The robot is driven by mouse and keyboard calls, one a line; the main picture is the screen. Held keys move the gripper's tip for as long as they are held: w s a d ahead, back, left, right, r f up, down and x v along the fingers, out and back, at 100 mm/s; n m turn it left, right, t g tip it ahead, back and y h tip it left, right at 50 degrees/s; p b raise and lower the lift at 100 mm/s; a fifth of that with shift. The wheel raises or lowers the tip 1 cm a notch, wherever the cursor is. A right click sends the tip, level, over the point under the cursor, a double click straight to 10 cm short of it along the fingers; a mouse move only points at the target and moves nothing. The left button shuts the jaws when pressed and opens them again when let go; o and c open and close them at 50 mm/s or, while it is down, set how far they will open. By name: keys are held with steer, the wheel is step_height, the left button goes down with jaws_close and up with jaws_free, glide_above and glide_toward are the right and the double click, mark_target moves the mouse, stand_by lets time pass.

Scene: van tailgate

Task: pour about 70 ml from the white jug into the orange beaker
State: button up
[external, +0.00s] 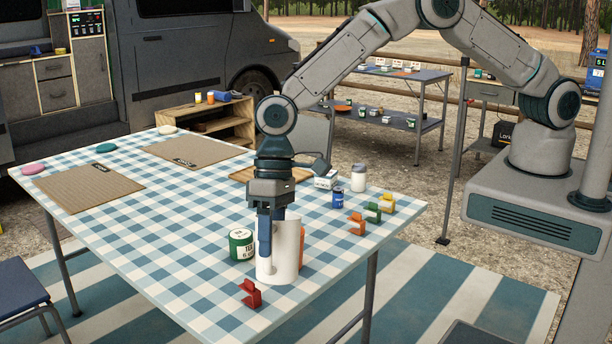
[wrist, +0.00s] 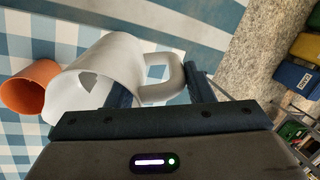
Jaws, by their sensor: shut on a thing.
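The white jug (external: 284,262) is near the front right edge of the checked table, looking upright in the external view; I cannot tell whether its base touches the cloth. My gripper (external: 266,240) points down at the jug and is shut on its handle. In the wrist view the handle of the white jug (wrist: 110,65) lies between the fingers of my gripper (wrist: 158,90). The orange beaker (external: 302,240) is mostly hidden behind the jug. In the wrist view the orange beaker (wrist: 22,92) stands left of the jug, close to its rim. I see no liquid.
A green tea tin (external: 241,245) stands close left of the jug. A red clip (external: 250,294) lies in front. Two brown mats (external: 90,187) lie left.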

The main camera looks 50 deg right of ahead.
steer(key=shift+s+a+f+t+h+p, duration=0.2)
steer(key=shift+s+a+f+t+h, duration=0.1)
steer(key=shift+a, duration=0.15)
steer(key=shift+s+a+f+t+h+p, duration=0.2)
steer(key=shift+a+h, duration=0.1)
steer(key=shift+a, duration=0.1)
steer(key=shift+s+a+t+h, duration=0.35)
steer(key=shift+a+t+h, duration=0.15)
steer(key=shift+a+h, duration=0.25)
